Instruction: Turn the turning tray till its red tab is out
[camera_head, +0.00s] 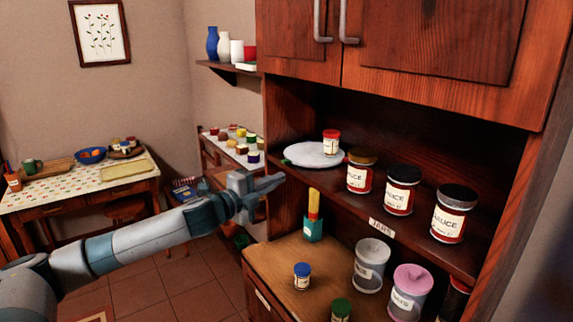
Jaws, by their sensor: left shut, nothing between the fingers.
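The turning tray (308,153) is a pale round disc on the cupboard's open shelf, at its left end. A small jar with a red lid (331,142) stands on its right part. A small green patch shows at the tray's left edge; I cannot make out a red tab on the rim. My left gripper (279,181) is shut and empty, in front of the shelf, below and left of the tray. It looks apart from the tray. My right gripper is out of view.
Several sauce jars (399,190) stand on the shelf right of the tray. On the counter (272,265) below are a green holder (313,228), a blue-lidded jar (302,276) and canisters (371,265). A patterned table (70,190) stands at the far left.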

